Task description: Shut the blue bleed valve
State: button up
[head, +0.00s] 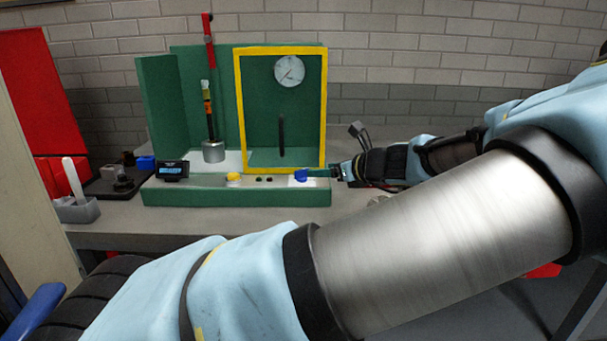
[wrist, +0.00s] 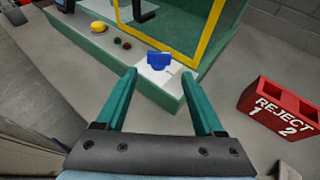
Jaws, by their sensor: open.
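The blue bleed valve (head: 301,175) sits on a light plate at the right end of the green machine's front ledge. In the wrist view the blue valve (wrist: 159,60) is just beyond my fingertips, roughly midway between them. My gripper (head: 335,172) comes in from the right in the head view, close to the valve. In the wrist view my gripper (wrist: 160,72) is open, with its two green fingers apart and nothing between them. I cannot tell from these views whether the valve is touched.
A yellow button (head: 233,177) and small dark buttons lie left of the valve. A yellow-framed opening (head: 323,110) with a gauge (head: 289,71) rises behind. A red block marked REJECT (wrist: 283,108) stands right of my gripper. A display (head: 173,170) sits at the ledge's left.

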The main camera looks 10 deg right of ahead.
aim_at(303, 172)
jog(key=p+x, duration=0.2)
jog(key=x, duration=0.8)
jog(key=shift+f, duration=0.15)
jog(key=c, duration=1.1)
